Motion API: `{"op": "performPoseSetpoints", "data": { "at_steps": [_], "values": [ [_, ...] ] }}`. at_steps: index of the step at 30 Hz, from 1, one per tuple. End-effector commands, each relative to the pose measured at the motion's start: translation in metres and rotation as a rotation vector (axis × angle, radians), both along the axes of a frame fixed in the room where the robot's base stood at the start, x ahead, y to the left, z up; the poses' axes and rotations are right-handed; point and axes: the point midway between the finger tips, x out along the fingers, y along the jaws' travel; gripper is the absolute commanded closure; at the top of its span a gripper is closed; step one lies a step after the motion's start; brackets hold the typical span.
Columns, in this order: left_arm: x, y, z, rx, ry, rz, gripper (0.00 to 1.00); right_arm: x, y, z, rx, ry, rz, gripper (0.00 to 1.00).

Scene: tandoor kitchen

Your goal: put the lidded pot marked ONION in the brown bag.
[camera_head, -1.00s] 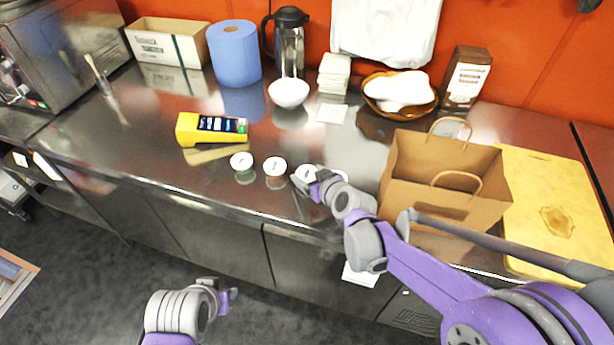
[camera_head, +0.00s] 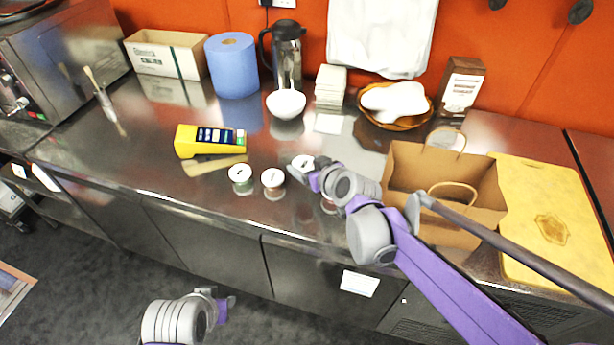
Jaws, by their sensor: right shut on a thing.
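My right gripper (camera_head: 313,178) is shut on a small white-lidded pot (camera_head: 302,162), which it holds just above the steel counter. The mark on this lid is too small to read. Two similar lidded pots, a left one (camera_head: 240,174) and a middle one (camera_head: 272,179), stand on the counter to the left. Part of what looks like another pot (camera_head: 328,206) shows below the gripper, mostly hidden. The brown bag (camera_head: 438,205) stands upright and open, with two handles, right of the gripper. My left gripper (camera_head: 222,302) is low over the floor, away from the counter; its jaw gap is unclear.
A yellow device (camera_head: 209,140) lies left of the pots. A white bowl (camera_head: 286,103), blue roll (camera_head: 232,65), jug (camera_head: 286,55), napkin stack (camera_head: 330,84) and basket (camera_head: 396,104) stand behind. A yellow board (camera_head: 548,215) lies right of the bag. My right forearm passes in front of the bag.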

Motion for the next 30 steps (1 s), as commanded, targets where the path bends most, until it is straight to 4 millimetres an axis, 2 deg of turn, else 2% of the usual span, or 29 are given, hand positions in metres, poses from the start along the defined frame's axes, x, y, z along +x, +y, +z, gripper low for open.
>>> {"op": "performPoseSetpoints", "data": {
  "at_steps": [3, 9, 18, 30],
  "values": [
    [-0.001, 0.000, -0.003, 0.000, 0.001, 0.000, 0.63, 0.000, -0.001, 0.013, 0.000, 0.004, 0.016, 0.76],
    [-0.003, 0.000, -0.013, 0.000, 0.005, 0.000, 0.63, 0.001, -0.001, 0.016, 0.000, 0.001, 0.068, 0.76],
    [-0.004, 0.000, -0.019, 0.000, 0.008, 0.000, 0.63, 0.001, -0.001, -0.034, 0.000, 0.000, 0.072, 0.76],
    [-0.005, 0.000, -0.026, 0.000, 0.010, 0.000, 0.63, 0.001, -0.001, -0.078, 0.000, 0.000, 0.071, 0.76]
  ]
}}
